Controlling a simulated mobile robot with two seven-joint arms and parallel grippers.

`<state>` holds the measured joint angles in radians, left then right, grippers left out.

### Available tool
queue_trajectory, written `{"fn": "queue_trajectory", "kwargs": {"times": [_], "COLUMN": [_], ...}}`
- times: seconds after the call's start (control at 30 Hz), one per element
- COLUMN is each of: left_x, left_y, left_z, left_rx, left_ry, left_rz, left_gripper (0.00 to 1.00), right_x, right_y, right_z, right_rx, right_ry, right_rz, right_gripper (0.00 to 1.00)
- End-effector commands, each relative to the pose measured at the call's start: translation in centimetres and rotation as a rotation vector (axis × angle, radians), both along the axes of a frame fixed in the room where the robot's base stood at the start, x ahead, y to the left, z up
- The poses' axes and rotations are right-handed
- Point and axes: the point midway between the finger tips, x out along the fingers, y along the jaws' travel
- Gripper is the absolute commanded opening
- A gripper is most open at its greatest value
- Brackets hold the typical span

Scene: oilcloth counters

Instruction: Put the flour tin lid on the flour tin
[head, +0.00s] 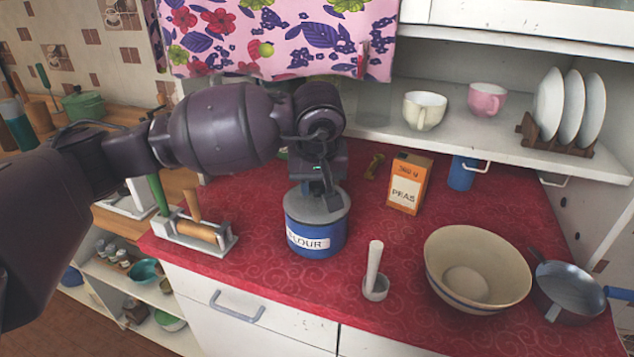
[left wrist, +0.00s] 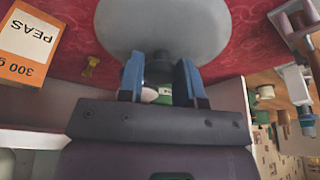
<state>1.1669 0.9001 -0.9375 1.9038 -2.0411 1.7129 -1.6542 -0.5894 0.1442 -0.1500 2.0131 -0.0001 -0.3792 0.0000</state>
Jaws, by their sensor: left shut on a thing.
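The blue flour tin (head: 318,243), with a white FLOUR label, stands upright on the red counter. The round grey flour tin lid (head: 303,207) is over the tin's mouth and looks about level with its rim. I cannot tell whether it is fully seated or slightly above. My left gripper (head: 329,203) points down from above and is shut on the lid's knob. In the left wrist view the pale lid (left wrist: 160,25) spreads beyond my left gripper's blue fingers (left wrist: 160,78), and the knob is between them. The tin is hidden there. My right gripper is out of view.
An orange peas box (head: 408,184) stands right of the tin. A rack with a rolling pin (head: 197,232) lies left. Counter around the tin is clear.

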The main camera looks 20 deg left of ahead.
Motion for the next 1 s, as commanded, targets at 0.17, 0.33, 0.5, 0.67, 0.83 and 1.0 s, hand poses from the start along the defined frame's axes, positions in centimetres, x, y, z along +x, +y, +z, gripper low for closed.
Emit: {"fn": "queue_trajectory", "kwargs": {"times": [0.17,0.33,0.5,0.67,0.83,1.0], "left_x": [0.00,0.01,0.01,0.00,0.00,0.00], "left_y": [0.01,0.03,0.05,0.03,0.03,0.02], "left_z": [0.01,-0.28,-0.62,-0.59,-0.56,-0.57], "left_rx": [0.000,0.000,0.000,0.000,0.000,0.000], "left_ry": [0.000,0.000,0.001,0.000,0.000,0.000], "left_rz": [0.000,0.000,0.000,0.000,0.000,0.000], "left_gripper": [0.09,0.09,0.09,0.09,0.43,0.62], "right_x": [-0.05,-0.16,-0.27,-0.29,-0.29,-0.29], "right_y": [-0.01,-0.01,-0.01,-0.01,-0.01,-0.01], "right_z": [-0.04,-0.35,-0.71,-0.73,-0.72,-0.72], "right_rx": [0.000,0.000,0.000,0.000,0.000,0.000], "right_ry": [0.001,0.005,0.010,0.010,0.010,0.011], "right_rz": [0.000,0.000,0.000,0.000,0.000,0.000], "right_gripper": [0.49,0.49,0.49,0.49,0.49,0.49]}}
